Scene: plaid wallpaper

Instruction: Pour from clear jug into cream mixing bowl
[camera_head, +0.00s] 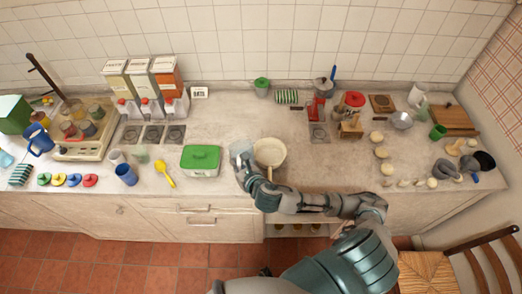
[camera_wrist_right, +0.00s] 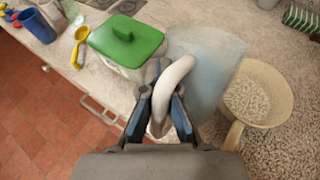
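The clear jug (camera_head: 240,150) is a pale, see-through vessel just left of the cream mixing bowl (camera_head: 270,152). My right gripper (camera_head: 251,170) is at the jug's near side. In the right wrist view its fingers (camera_wrist_right: 162,98) are closed around the jug's thick white handle (camera_wrist_right: 173,80), and the bluish jug body (camera_wrist_right: 208,72) extends beyond. The bowl also shows there (camera_wrist_right: 281,88), right of the jug, with a speckled interior; I cannot tell its contents. I cannot tell whether the jug is tilted or holds anything. My left gripper is out of view.
A white box with a green lid (camera_head: 201,158) stands left of the jug, with a yellow spoon (camera_head: 165,173) farther left. Several small cream pieces (camera_head: 381,152) lie to the right. The counter behind the bowl is fairly clear; its front edge is close.

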